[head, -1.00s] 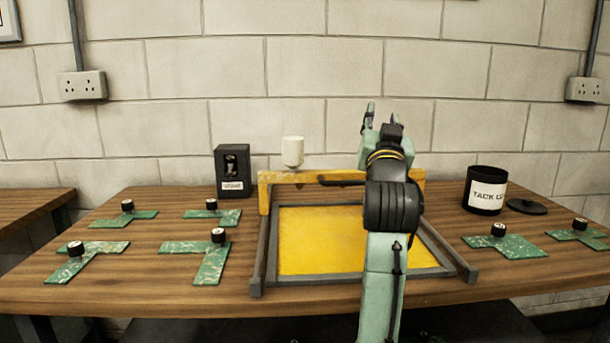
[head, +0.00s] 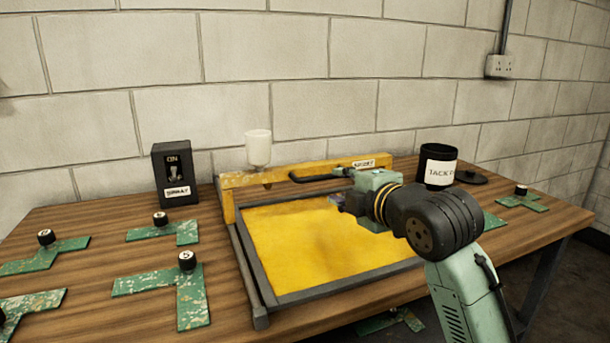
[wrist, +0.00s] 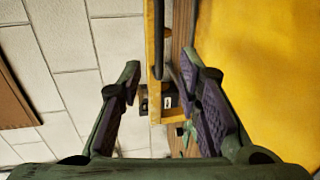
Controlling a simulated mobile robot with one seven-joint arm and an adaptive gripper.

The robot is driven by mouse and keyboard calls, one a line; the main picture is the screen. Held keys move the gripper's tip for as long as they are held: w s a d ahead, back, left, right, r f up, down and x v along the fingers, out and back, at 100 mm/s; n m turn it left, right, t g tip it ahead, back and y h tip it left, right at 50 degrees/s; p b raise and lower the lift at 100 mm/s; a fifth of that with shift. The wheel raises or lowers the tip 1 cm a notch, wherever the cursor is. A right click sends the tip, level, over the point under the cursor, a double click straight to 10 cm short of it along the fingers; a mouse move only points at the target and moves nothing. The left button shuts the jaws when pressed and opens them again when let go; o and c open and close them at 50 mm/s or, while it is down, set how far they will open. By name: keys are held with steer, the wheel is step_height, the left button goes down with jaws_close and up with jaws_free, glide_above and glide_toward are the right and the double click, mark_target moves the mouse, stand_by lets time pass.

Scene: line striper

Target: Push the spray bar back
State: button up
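The yellow spray bar (head: 292,177) spans the far end of a dark-framed yellow bed (head: 330,240). It carries a white cup (head: 258,148) on top and a black handle (head: 317,178) along its front. My gripper (head: 338,188) is low over the far part of the bed, in front of the bar, pointing left at the handle's right end. In the wrist view the two fingers (wrist: 158,68) are spread apart. The bar (wrist: 154,50) runs through the picture beyond the gap between them. I cannot tell whether a finger touches the handle.
A black switch box (head: 176,175) marked ON stands left of the bar. Green L-shaped plates with black knobs (head: 187,262) lie on the left of the wooden table. A black tub (head: 438,167) and its lid (head: 470,178) stand at the right. A wall stands close behind.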

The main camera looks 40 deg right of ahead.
mark_target(323, 178)
steer(key=p+x, duration=0.2)
steer(key=x, duration=0.8)
steer(key=shift+w+d+p, duration=0.1)
steer(key=shift+p, duration=0.3)
jaws_close()
